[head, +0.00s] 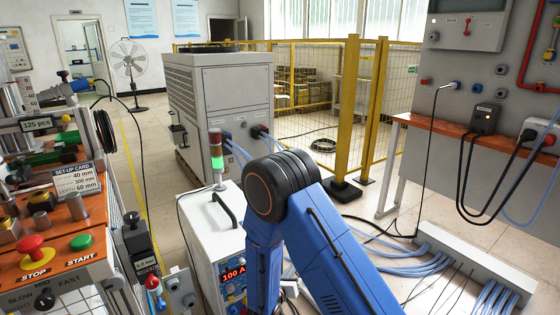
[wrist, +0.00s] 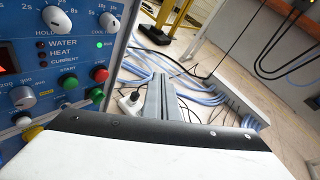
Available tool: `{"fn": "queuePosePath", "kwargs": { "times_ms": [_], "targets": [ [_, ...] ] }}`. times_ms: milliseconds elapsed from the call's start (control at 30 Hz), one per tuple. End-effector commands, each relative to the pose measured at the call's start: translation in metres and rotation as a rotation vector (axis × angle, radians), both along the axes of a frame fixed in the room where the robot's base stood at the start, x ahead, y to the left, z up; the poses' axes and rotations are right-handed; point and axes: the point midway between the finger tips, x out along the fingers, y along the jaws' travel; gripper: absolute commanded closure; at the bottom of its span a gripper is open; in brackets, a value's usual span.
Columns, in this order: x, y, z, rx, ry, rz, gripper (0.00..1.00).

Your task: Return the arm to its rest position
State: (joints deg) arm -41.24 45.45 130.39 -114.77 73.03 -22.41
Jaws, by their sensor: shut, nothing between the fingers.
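My blue arm (head: 335,250) is bent, its dark elbow joint in the middle of the head view. One link runs down at the left and the other toward the lower right. My gripper is hidden in the head view. In the wrist view my gripper (wrist: 161,82) shows its grey fingers close together and empty, beyond its white and black body. The heater's blue control panel (wrist: 62,75) fills the left of the wrist view, with knobs, a green START button and a red button. The fingers are right of this panel and appear apart from it.
The white heater cabinet (head: 207,225) stands just left of my arm, its signal tower (head: 217,165) lit green. An orange workbench (head: 75,238) is at left. Cables (head: 400,262) cover the floor at right, near a grey wall panel (head: 475,75). A yellow fence (head: 350,110) stands behind.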

Motion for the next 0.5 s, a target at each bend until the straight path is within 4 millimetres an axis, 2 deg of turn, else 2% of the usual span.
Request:
{"fn": "queuePosePath", "kwargs": {
  "times_ms": [33,200,500],
  "targets": [
    [0.002,-0.017,0.02,0.032,-0.02,-0.057,1.0],
    [-0.002,-0.071,0.072,0.139,-0.072,-0.249,1.0],
    [-0.035,-0.159,0.149,0.346,-0.168,-0.575,1.0]
  ]
}}
